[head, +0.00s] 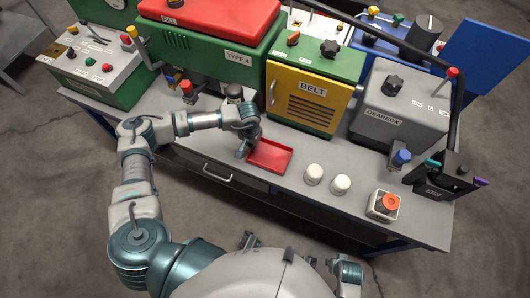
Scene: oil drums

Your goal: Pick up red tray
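The red tray (272,157) is a shallow rectangular tray lying flat on the front part of the grey workbench, left of two white cylinders. My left gripper (243,150) points down at the tray's left edge, very close to it. Its fingers are small and partly overlapped, so I cannot tell whether they touch the tray or how far apart they are. The tray appears to rest on the bench top.
Two white cylinders (313,174) and a red-knobbed box (384,204) stand right of the tray. Behind are the yellow BELT cabinet (306,100), the grey GEARBOX unit (399,106) and the green TYPE 4 machine (208,52). A drawer handle (217,174) projects from the workbench (290,190).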

